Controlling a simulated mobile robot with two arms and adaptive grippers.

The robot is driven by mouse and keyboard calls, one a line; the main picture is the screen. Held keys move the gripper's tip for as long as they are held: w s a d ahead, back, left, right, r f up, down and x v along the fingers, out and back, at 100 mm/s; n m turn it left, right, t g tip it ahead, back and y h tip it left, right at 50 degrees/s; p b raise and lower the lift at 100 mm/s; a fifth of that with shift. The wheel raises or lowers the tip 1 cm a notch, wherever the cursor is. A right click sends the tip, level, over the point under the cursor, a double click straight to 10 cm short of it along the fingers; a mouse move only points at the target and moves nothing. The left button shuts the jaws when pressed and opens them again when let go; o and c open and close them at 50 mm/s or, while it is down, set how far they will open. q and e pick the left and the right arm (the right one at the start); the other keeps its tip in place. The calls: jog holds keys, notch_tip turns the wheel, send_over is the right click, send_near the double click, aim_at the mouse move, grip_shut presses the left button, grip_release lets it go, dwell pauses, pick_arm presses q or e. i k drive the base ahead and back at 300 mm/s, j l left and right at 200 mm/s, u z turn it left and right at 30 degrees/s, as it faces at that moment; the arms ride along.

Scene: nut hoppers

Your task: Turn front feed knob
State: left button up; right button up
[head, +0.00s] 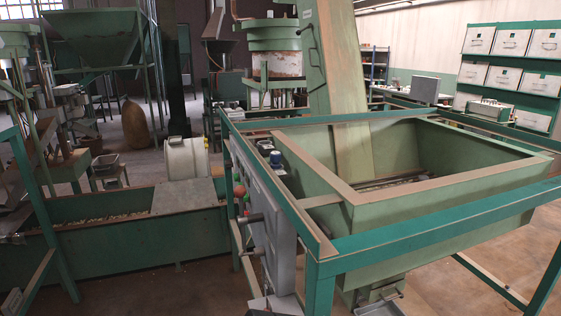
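The green hopper (430,165) stands in a teal frame at the right. A grey control panel (282,228) is fixed to the frame's left side, seen nearly edge-on. Two dark knobs on short shafts stick out from it to the left, an upper knob (249,219) and a lower knob (252,253). A red button (239,191) sits above them. I cannot tell which knob is the front feed knob. The panel's face is mostly turned away. Neither of my grippers shows in the head view.
A long green trough (120,248) with nuts in it runs left of the panel. A white drum (186,158) stands behind its lid (184,196). A teal frame bar (450,215) crosses in front of the hopper. Bare floor shows at the lower right.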

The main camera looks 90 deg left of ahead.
aim_at(229, 163)
jog(key=k+j+u, duration=0.1)
jog(key=j+u, duration=1.55)
